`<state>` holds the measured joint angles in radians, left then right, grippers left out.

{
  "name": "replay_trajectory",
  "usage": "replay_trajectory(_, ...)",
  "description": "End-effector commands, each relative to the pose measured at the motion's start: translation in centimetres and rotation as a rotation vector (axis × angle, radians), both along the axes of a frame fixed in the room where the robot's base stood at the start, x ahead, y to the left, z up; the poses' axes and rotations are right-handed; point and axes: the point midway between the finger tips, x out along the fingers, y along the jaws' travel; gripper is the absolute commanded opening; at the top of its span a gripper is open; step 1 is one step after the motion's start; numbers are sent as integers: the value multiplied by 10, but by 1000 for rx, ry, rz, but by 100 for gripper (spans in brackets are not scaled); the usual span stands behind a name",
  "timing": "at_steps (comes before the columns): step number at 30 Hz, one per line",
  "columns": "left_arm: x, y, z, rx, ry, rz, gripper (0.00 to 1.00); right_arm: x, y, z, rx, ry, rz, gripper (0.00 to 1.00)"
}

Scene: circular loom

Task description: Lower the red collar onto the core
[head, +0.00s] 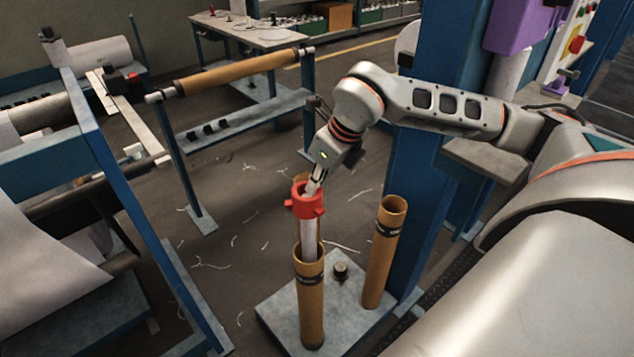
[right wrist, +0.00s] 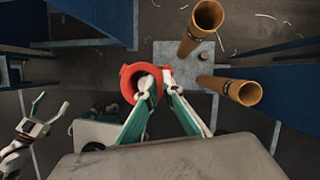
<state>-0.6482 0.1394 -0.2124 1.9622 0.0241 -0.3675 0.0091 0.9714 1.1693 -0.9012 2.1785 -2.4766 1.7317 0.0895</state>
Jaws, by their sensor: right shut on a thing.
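The red collar (head: 305,203) is a short ring with side lugs. My right gripper (head: 315,187) reaches down to it and is shut on its rim. The collar also shows in the right wrist view (right wrist: 127,82), its opening dark. A pale cylinder (head: 309,238) shows below the collar in the head view; its lower end is hidden at the front brown tube (head: 311,300). I cannot tell whether the cylinder belongs to the collar or stands separately, nor which upright part is the core. My left gripper (right wrist: 38,118) is open in the right wrist view.
A second brown tube (head: 380,260) stands on the right of the blue-grey base plate (head: 275,313), with a dark knob (head: 340,268) between the tubes. A blue post (head: 430,150) rises close to my right arm. A rack with a brown roller (head: 240,70) stands behind left.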

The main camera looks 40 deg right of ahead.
Motion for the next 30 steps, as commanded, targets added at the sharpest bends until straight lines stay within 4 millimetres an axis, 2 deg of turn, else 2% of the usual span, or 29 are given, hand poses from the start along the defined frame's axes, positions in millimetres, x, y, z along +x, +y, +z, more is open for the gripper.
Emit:
replay_trajectory(1,-1,0,-2,1,2,0,76,8,0,5,0,-31,2,0)
replay_trajectory(5,-3,0,-7,0,6,0,76,8,0,-1,1,-30,1,0)
replay_trajectory(6,-2,0,-6,0,6,0,76,8,0,0,1,-31,1,14)
replay_trajectory(8,-3,0,-6,0,7,0,76,8,0,0,1,-28,0,25)
replay_trajectory(30,-3,1,-6,3,6,-1,76,2,-1,-5,-2,-7,2,25)
